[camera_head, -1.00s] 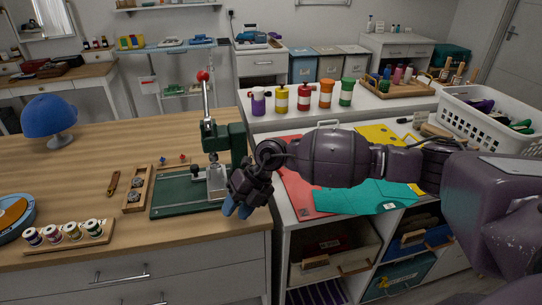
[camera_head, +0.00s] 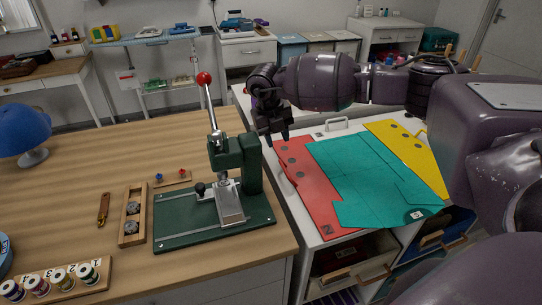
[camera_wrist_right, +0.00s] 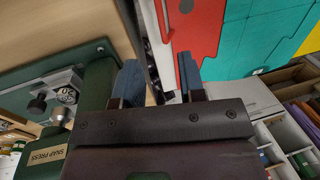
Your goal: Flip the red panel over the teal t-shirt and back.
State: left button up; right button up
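The red panel (camera_head: 318,215) lies flat at the left of the folding board on the white cubby unit, with its handle tab toward the bench. The teal t-shirt (camera_head: 365,170) lies spread flat, its body over the board's middle and its left side overlapping the red panel. My right gripper (camera_head: 278,138) hangs above the far left corner of the red panel, fingers pointing down. In the right wrist view its two blue fingertips (camera_wrist_right: 160,80) are apart with nothing between them, and the red panel (camera_wrist_right: 190,30) shows beyond. My left gripper is not in view.
A yellow panel (camera_head: 405,145) lies at the board's right. A green snap press (camera_head: 215,232) with a red-knobbed lever stands on the wooden bench (camera_head: 80,185) left of the board. Open cubbies with bins (camera_head: 350,268) are below the board.

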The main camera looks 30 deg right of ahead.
send_over(284, 168)
jog(key=a, duration=0.1)
notch_tip(284, 168, down, 4)
jog(key=f, duration=0.5)
jog(key=shift+w+d+b, duration=0.1)
jog(key=shift+d+b, duration=0.15)
jog(key=shift+b, duration=0.1)
jog(key=shift+d+f, duration=0.15)
jog(key=shift+f, duration=0.55)
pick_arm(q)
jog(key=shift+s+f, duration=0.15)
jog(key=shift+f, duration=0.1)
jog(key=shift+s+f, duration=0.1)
pick_arm(e)
grip_shut()
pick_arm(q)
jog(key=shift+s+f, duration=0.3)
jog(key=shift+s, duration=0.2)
